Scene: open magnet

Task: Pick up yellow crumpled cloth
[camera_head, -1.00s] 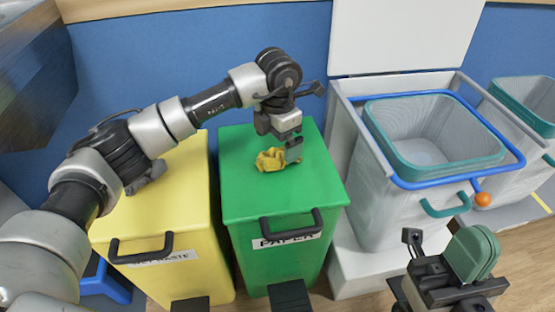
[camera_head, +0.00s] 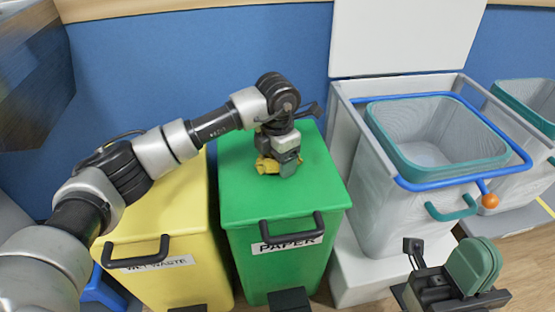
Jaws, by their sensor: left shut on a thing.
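The yellow crumpled cloth (camera_head: 266,166) lies on the lid of the green paper bin (camera_head: 245,198), towards its back. My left gripper (camera_head: 282,168) reaches down over it from the left and is shut on it. The gripper hides part of the cloth, and I cannot tell whether the cloth is clear of the lid. My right gripper (camera_head: 440,262) is at the bottom right, in front of the grey bin and away from the cloth. Whether its jaws are open or shut does not show clearly.
A yellow wet waste bin (camera_head: 185,220) stands left of the green bin, under my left arm. To the right is an open grey bin (camera_head: 385,205) with a blue rim and a raised white lid (camera_head: 400,40). Another grey bin (camera_head: 525,105) stands at the far right. A blue wall is behind.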

